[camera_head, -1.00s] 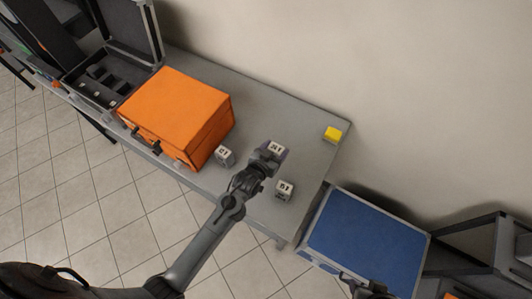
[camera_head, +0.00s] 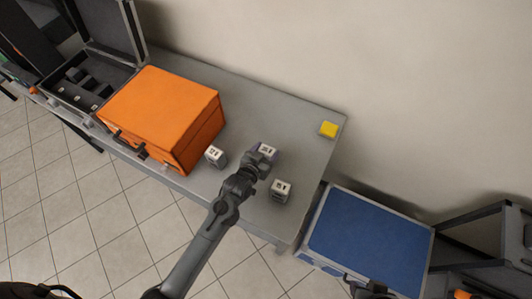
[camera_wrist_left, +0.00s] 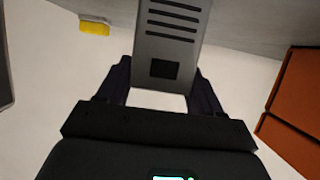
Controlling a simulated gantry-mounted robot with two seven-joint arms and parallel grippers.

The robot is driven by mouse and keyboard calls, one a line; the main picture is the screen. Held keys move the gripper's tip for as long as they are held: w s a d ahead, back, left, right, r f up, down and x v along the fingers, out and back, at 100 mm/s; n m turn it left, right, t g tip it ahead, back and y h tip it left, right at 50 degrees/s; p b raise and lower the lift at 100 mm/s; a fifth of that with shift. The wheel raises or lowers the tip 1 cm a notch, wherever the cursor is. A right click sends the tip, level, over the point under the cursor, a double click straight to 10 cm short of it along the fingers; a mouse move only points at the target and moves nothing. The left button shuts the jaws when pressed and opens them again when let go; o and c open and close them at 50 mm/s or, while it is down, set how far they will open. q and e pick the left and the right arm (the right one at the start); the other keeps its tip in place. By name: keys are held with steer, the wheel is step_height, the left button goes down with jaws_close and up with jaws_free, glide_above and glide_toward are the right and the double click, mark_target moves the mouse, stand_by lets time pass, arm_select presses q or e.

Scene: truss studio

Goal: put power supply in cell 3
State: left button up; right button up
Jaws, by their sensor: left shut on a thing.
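A light grey box with dark vent slots (camera_wrist_left: 172,40), which looks like the power supply, is between the fingers of my left gripper (camera_wrist_left: 160,95). In the head view this labelled box (camera_head: 267,150) is at the end of my left gripper (camera_head: 258,165), which is shut on it; I cannot tell whether it touches the table. Two similar labelled boxes stand nearby, one to its left (camera_head: 215,156) and one below right (camera_head: 281,190). An open dark case (camera_head: 62,72) with compartments lies at the far left; its cell numbers are too small to read.
A large closed orange case (camera_head: 160,108) stands between the open case and the boxes. A yellow block (camera_head: 328,129) sits at the grey table's (camera_head: 265,108) right end. A blue-topped case (camera_head: 370,235) stands right of the table. The table's back strip is mostly clear.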

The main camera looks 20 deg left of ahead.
arm_select(q)
steer(key=shift+f, duration=0.1)
steer(key=o, duration=1.3)
steer(key=shift+c, duration=0.2)
